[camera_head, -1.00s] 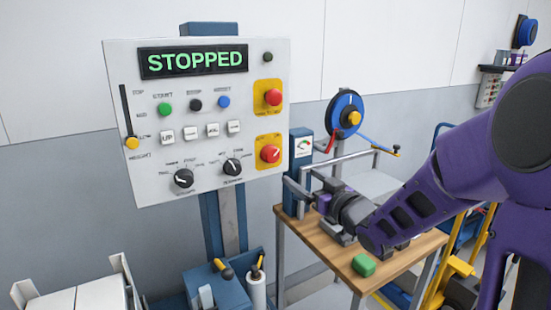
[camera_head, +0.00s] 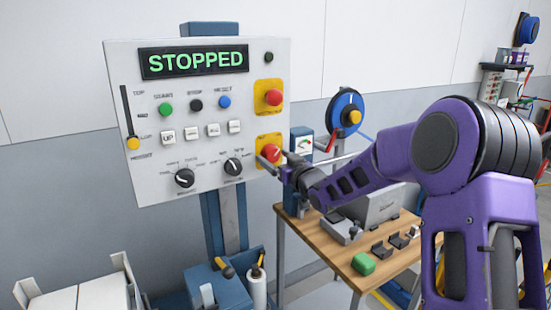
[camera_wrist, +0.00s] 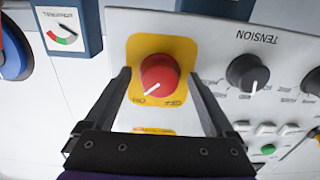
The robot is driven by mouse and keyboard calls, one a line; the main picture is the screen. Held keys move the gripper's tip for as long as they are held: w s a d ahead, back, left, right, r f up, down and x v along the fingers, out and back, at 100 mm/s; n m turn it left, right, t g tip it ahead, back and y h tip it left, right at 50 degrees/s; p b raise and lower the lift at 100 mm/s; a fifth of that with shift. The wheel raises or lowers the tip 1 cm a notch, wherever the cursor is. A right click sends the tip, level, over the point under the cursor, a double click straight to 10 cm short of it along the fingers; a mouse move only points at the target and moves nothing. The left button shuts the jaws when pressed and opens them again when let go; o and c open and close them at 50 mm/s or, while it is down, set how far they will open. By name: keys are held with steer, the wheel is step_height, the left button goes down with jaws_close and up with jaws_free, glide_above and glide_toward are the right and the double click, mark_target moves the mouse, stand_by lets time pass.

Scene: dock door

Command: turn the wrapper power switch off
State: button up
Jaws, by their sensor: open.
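The red rotary switch (camera_head: 271,152) sits on a yellow plate at the lower right of the grey-white control panel (camera_head: 130,75). In the wrist view, the red switch (camera_wrist: 160,72) carries a white pointer mark aimed down and left; small labels beside it are hard to read. My gripper (camera_head: 274,162) is at the panel's lower right edge. In the wrist view, my open gripper (camera_wrist: 161,82) has one finger on each side of the red knob, with gaps visible. I cannot tell its depth from the plate. The display (camera_head: 194,61) reads STOPPED.
A second red button (camera_head: 273,97) on yellow sits above. The black tension knob (camera_wrist: 247,72) is beside the switch. A gauge box (camera_head: 302,150) stands right of the panel.

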steer(key=c, duration=1.4)
steer(key=shift+o, duration=0.2)
